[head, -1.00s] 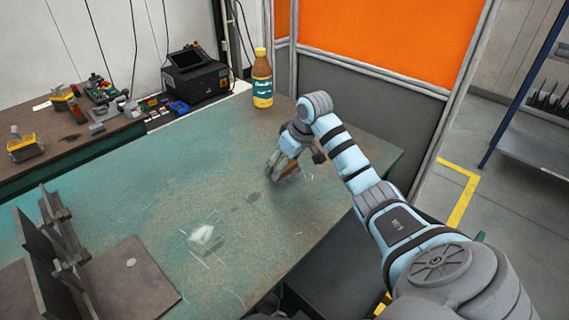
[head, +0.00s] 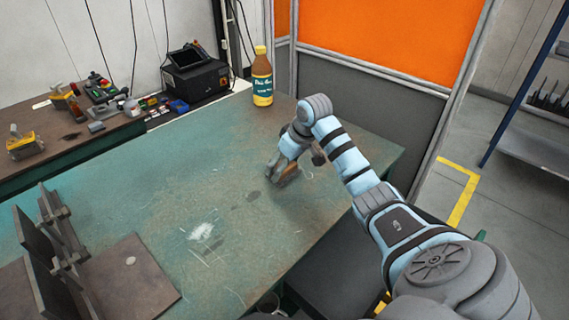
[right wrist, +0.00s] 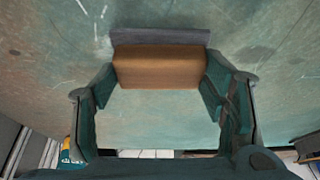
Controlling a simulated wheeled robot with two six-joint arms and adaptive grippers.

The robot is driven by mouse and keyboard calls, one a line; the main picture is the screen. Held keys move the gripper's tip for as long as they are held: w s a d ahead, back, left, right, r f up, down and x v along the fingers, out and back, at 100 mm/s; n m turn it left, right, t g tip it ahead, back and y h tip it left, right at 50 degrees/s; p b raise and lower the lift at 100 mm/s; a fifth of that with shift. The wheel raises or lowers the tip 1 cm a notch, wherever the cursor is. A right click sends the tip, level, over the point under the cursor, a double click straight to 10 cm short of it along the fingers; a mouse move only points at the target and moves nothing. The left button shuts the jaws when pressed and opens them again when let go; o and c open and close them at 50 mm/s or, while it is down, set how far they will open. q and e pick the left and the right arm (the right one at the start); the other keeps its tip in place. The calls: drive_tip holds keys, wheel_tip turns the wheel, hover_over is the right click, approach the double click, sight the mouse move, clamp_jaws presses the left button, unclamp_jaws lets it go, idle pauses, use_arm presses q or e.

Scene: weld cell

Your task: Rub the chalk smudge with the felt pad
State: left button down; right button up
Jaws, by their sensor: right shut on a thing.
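The white chalk smudge (head: 201,231) lies on the green worktable (head: 150,200), left of my right gripper in the head view. My right gripper (head: 284,172) is over the table's right part, apart from the smudge. In the right wrist view its fingers (right wrist: 160,80) are shut on the felt pad, a brown block (right wrist: 158,67) with a grey layer (right wrist: 160,37) along its far side. The pad also shows small in the head view (head: 287,175). I cannot tell whether it touches the table. My left gripper is not in view.
A dark metal fixture with upright plates (head: 45,255) stands at the front left. A side bench (head: 70,140) with tools is at the back left. The table between pad and smudge is clear.

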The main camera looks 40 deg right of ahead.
drive_tip(key=shift+f, duration=0.35)
